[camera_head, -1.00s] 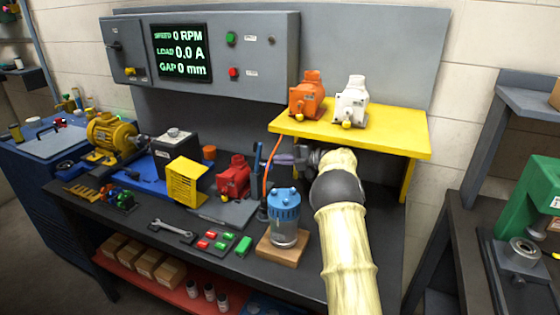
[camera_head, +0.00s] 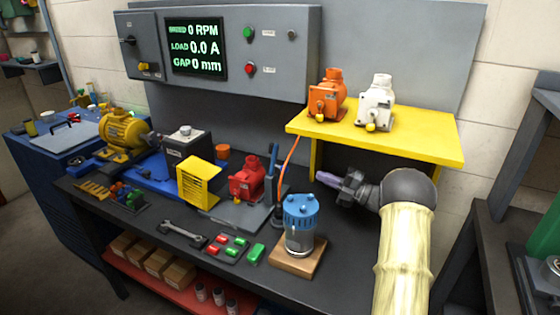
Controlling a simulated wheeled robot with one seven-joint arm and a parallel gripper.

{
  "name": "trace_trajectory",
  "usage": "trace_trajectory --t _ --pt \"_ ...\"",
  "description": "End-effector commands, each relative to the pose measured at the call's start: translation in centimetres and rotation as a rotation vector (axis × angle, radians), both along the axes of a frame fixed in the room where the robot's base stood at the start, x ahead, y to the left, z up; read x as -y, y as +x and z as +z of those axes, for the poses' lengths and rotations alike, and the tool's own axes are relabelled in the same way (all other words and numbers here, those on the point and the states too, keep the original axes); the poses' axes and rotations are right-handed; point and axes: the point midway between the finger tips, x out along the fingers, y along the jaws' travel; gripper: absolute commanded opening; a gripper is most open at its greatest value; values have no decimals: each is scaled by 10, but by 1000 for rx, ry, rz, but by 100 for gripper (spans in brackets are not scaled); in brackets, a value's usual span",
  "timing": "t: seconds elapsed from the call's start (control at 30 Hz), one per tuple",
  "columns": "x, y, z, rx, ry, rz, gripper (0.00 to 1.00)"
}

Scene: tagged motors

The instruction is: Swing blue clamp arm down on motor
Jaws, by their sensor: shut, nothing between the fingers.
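The red motor (camera_head: 247,182) sits on a grey base plate (camera_head: 222,222) in the middle of the bench. The blue clamp arm (camera_head: 273,160) stands upright at the motor's right side, clear of its top. My gripper (camera_head: 320,177) is shut and empty, pointing left under the yellow shelf. A clear gap separates its fingertips from the clamp arm. The clamp's lower pivot is small and hard to make out.
An orange cable (camera_head: 288,158) hangs behind the clamp arm. The yellow shelf (camera_head: 400,140) holds an orange and a white motor. A yellow finned block (camera_head: 197,182) stands left of the red motor.

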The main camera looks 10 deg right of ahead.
Motion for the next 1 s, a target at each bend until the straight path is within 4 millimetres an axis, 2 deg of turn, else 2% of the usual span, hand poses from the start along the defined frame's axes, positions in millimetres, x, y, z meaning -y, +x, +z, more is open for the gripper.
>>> trace_trajectory --t 0.33,0.47,1.0 --pt "8 -1 0 0 1 -12 0" --pt "3 3 2 0 1 -12 0" --pt "-78 55 19 0 2 3 0"
